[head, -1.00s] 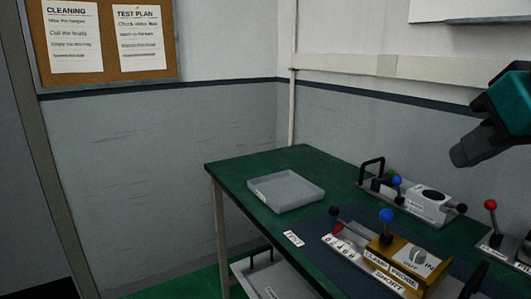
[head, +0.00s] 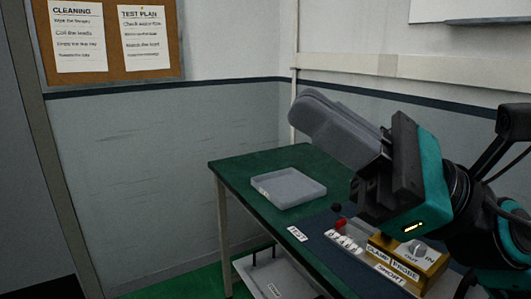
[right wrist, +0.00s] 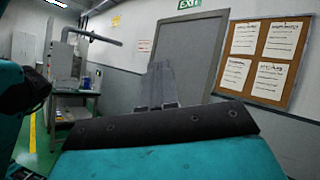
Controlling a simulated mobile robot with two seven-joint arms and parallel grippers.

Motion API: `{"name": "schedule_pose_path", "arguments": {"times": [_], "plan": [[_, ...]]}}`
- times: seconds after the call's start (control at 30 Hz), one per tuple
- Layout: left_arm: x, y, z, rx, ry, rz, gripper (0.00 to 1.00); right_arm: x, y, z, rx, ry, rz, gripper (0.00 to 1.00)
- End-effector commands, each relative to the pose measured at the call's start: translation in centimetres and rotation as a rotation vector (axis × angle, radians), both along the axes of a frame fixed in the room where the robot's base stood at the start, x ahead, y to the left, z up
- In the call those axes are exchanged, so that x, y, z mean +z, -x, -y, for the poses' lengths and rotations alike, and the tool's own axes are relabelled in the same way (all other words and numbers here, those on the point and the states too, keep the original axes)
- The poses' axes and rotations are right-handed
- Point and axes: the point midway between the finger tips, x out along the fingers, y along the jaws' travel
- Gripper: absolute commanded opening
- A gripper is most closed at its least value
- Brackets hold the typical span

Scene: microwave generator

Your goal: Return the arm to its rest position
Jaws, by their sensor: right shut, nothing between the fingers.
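My right gripper (head: 312,112) comes in from the right in the head view, raised above the green table and pointing up and left. Its grey fingers are shut together with nothing between them. In the right wrist view the shut fingers (right wrist: 160,85) point toward a grey door (right wrist: 185,60). My right arm and gripper hide much of the table's right side. My left gripper is not in view.
A lower shelf (head: 262,278) sits beneath. A cork notice board (head: 110,78) hangs at left. The left floor side looks clear.

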Motion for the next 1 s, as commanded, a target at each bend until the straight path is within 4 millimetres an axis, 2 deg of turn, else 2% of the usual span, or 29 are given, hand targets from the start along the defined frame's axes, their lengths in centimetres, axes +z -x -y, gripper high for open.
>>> {"name": "schedule_pose_path", "arguments": {"times": [0.03,0.17,0.27,0.37,0.4,0.47,0.5,0.57,0.6,0.7,0.77,0.8,1.0], "plan": [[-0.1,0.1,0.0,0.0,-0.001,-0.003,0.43,0.0,-1.4,1.2,0.016,-0.139,-0.181,0.0],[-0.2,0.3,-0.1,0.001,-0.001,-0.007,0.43,-1.8,-5.8,5.3,0.045,-0.499,-0.631,0.0],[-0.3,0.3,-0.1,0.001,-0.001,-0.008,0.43,-5.8,-9.1,8.8,0.053,-0.79,-0.969,0.0],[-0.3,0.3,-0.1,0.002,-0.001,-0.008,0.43,-11.8,-11.2,11.9,0.039,-1.097,-1.286,0.0],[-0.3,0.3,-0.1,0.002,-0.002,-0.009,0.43,-14.6,-11.6,13.0,0.027,-1.225,-1.406,0.0],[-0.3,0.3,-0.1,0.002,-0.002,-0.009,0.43,-19.1,-11.6,14.4,-0.002,-1.414,-1.569,0.0],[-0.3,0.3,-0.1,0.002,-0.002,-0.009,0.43,-22.0,-11.2,15.2,-0.027,-1.541,-1.666,0.0],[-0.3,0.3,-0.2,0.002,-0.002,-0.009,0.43,-26.4,-10.1,16.0,-0.073,-1.729,-1.797,0.0],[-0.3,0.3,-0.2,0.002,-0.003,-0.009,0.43,-29.2,-9.0,16.5,-0.11,-1.854,-1.872,0.0],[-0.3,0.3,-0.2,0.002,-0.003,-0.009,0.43,-35.0,-5.7,17.0,-0.218,-2.137,-2.011,0.0],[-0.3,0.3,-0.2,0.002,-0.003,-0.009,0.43,-37.7,-3.6,17.1,-0.286,-2.28,-2.063,0.0],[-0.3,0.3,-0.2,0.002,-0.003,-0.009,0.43,-39.1,-2.3,17.0,0.324,2.32,2.049,0.0],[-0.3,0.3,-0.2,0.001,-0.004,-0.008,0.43,-44.1,4.1,16.6,0.443,2.156,1.7,0.0]]}}
